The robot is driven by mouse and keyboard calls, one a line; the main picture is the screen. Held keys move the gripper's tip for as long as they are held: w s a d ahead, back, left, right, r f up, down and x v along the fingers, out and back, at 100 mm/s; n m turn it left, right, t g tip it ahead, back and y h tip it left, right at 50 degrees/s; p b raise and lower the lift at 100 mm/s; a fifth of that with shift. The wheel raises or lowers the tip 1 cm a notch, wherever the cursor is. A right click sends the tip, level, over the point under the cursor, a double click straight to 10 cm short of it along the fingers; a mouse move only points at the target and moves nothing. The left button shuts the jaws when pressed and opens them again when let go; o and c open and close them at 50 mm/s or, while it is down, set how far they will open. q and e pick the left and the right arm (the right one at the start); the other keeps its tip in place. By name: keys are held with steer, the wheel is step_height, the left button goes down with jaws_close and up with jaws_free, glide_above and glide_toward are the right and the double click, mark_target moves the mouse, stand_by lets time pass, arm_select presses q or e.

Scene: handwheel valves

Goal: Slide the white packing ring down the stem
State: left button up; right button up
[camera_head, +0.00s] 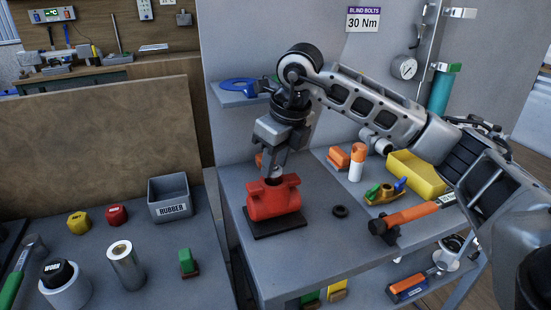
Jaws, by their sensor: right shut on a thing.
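A red valve body (274,199) stands upright on a dark square plate (268,228) on the grey bench. My right gripper (275,174) points down onto the top of the valve body, with its fingertips at the neck. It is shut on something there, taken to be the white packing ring. The ring and the stem are mostly hidden by the fingers, so I cannot tell how far down the stem the ring sits. My left gripper is not in view.
A black ring (340,211) and an orange-handled hammer (411,215) lie right of the valve. A yellow bin (418,174) and a white bottle (357,163) stand behind. A grey RUBBER bin (170,196) and a metal cylinder (126,265) stand left on another surface.

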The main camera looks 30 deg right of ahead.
steer(key=shift+f, duration=0.25)
steer(key=o, duration=1)
steer(key=shift+o, duration=0.2)
steer(key=p+v, duration=0.1)
steer(key=v, duration=1.5)
